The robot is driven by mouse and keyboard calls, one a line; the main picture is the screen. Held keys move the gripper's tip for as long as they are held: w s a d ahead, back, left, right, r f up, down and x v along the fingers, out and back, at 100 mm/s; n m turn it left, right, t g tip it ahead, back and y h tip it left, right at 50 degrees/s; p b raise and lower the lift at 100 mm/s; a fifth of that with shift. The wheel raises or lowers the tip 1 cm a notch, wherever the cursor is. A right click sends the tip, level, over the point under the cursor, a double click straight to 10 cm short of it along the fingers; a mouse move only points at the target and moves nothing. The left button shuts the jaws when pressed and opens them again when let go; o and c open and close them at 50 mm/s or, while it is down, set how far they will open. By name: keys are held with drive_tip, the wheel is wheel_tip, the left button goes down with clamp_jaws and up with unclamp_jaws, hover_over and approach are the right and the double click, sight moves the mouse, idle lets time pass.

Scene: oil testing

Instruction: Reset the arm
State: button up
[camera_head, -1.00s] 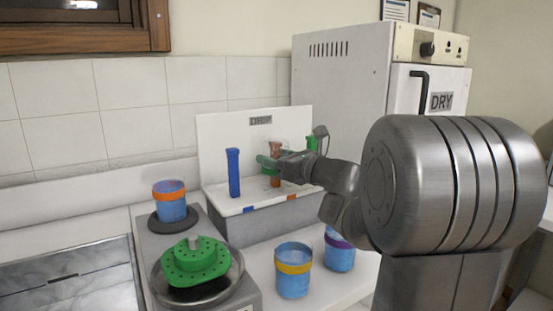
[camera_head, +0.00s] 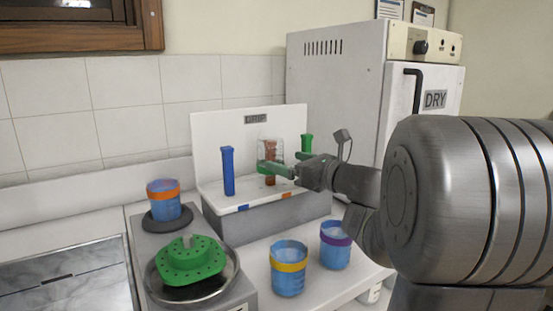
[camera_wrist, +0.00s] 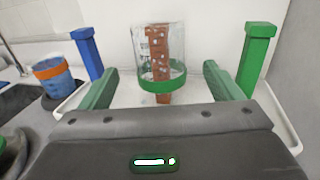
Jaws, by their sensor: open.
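My gripper (camera_head: 276,167) is at the drip box (camera_head: 260,228), in front of its upright back panel. In the wrist view its two green fingers (camera_wrist: 160,88) are spread wide apart. A clear beaker with a green band (camera_wrist: 163,82) stands between and beyond them, in front of or around a brown post (camera_wrist: 163,42). The fingers appear clear of the beaker on both sides. In the head view the beaker is partly hidden by my gripper. A blue post (camera_head: 228,172) stands to the left and a green post (camera_head: 306,147) to the right.
A blue cup with an orange band (camera_head: 164,201) stands on a dark round plate at left. A green perforated holder (camera_head: 190,261) sits in a metal bowl. Yellow-banded (camera_head: 288,268) and purple-banded (camera_head: 335,246) cups stand before the box. The DRY oven (camera_head: 337,85) is behind right.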

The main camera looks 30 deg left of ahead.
sight(279, 158)
drive_tip(key=v, duration=0.7)
idle(0.3)
drive_tip(key=x, duration=1.3)
drive_tip(key=shift+w+a, duration=0.1)
drive_tip(key=shift+a, duration=0.2)
drive_tip(key=shift+r, duration=0.1)
drive_tip(key=shift+d, duration=0.1)
